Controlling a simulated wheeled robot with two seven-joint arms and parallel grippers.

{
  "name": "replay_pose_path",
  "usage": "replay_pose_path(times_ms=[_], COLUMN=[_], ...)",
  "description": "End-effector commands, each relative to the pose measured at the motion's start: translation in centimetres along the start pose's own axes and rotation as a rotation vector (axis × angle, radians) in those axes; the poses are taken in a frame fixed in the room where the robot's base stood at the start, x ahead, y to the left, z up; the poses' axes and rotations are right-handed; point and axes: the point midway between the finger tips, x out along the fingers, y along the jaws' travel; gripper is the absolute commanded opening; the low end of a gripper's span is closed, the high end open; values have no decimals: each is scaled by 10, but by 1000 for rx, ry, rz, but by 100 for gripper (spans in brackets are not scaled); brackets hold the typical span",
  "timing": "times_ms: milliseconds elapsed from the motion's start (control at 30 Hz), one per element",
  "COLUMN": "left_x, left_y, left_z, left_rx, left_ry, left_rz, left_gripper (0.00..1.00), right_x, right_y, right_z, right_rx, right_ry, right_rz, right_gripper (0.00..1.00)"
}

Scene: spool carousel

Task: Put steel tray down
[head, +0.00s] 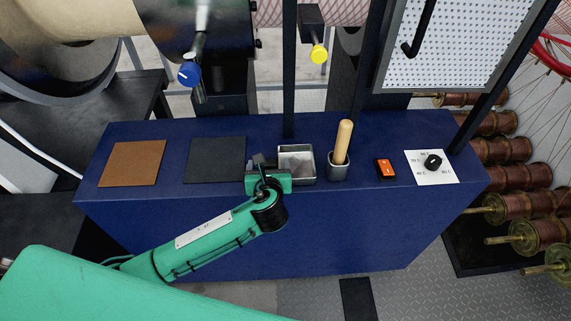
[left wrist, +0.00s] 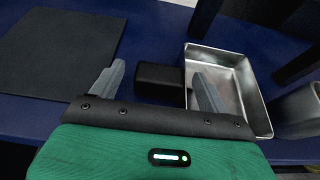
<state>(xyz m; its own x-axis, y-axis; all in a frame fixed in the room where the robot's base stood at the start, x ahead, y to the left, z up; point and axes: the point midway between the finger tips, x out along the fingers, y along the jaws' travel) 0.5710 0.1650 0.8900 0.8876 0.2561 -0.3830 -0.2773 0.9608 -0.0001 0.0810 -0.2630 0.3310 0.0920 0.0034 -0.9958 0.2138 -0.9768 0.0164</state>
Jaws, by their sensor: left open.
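The steel tray (head: 298,164) is a shallow, open rectangular tray on the blue bench top (head: 240,217). It looks level and empty, and in the left wrist view (left wrist: 228,72) it lies at the right. My left gripper (head: 261,164) is at the tray's left side. In the left wrist view its two grey fingers (left wrist: 158,70) are apart. A small black block (left wrist: 158,78) at the tray's left wall shows between them; I cannot tell if it is fixed to the tray. The right finger overlaps the tray's left wall in the picture. My right gripper is out of view.
A dark mat (head: 215,160) and a brown mat (head: 132,163) lie to the left. A metal cup (head: 338,172) with a wooden handle (head: 343,141), an orange switch (head: 386,168) and a dial (head: 433,161) are to the right. A dark post (head: 289,70) rises behind the tray.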

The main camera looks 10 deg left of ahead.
Motion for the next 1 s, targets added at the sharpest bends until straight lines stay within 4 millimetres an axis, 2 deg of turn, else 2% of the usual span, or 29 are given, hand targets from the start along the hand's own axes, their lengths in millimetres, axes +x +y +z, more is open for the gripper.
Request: replay_pose_path(times_ms=[233,500,600,833,1000], left_x=[2,2,2,1,-3], left_y=[0,0,0,0,0], left_z=[0,-1,0,2,13], left_rx=[0,0,-1,-1,-3], left_ry=[1,1,0,-1,-1], left_rz=[0,0,-1,-1,0], left_gripper=[78,25,12,12,12], right_x=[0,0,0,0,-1], right_y=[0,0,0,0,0], right_z=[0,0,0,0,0], right_rx=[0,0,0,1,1], right_ry=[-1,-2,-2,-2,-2], right_rz=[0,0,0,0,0], right_gripper=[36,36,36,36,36])
